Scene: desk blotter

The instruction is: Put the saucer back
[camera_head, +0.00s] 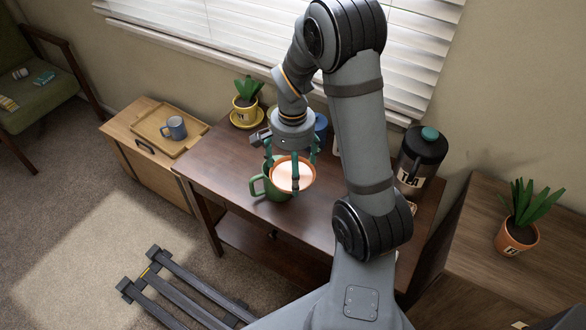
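An orange saucer (281,178) with a pale inside shows in the head view, on or just above a green mug (257,187) at the front of the dark desk. It hides most of the mug's top; I cannot tell whether they touch. My gripper (292,168) points down over the saucer, its teal-tipped fingers spread around the rim. Whether they press on the rim is not clear. An orange pot with a spiky plant (515,236) stands on the right cabinet, with no saucer visible under it.
A yellow pot (245,112) stands on a yellow saucer (236,123) at the desk's back left. A dark canister (420,157) stands at the back right. A wooden tray (187,145) with a blue mug (175,128) is on the left cabinet. My arm hides the desk's right middle.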

